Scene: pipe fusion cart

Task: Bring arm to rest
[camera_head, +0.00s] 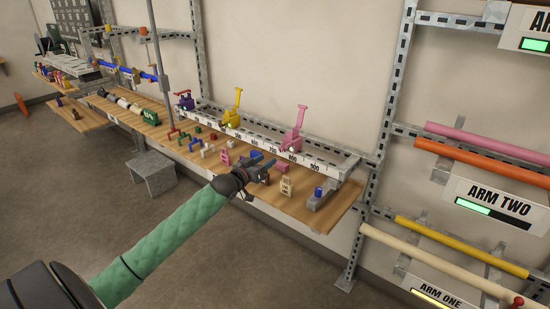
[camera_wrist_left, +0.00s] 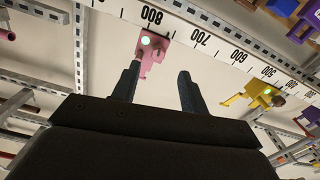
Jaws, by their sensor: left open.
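My left arm (camera_head: 165,230), in a green sleeve, reaches in from the lower left in the head view. Its gripper (camera_head: 262,165) is over the wooden bench (camera_head: 333,212), in front of the numbered rail. In the left wrist view the two dark fingers of this gripper (camera_wrist_left: 157,85) stand apart with nothing between them. A pink clamp (camera_wrist_left: 152,50) shows just beyond the left finger there, near the 800 mark. The same pink clamp (camera_head: 294,136) stands on the rail in the head view. My right gripper shows in neither view.
A yellow clamp (camera_head: 232,115) and a purple clamp (camera_head: 185,101) stand further left on the rail. Small coloured pieces lie on the bench around the gripper. A rack with coloured pipes (camera_head: 480,146) and an ARM TWO sign (camera_head: 500,205) stands at right. The floor in front is open.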

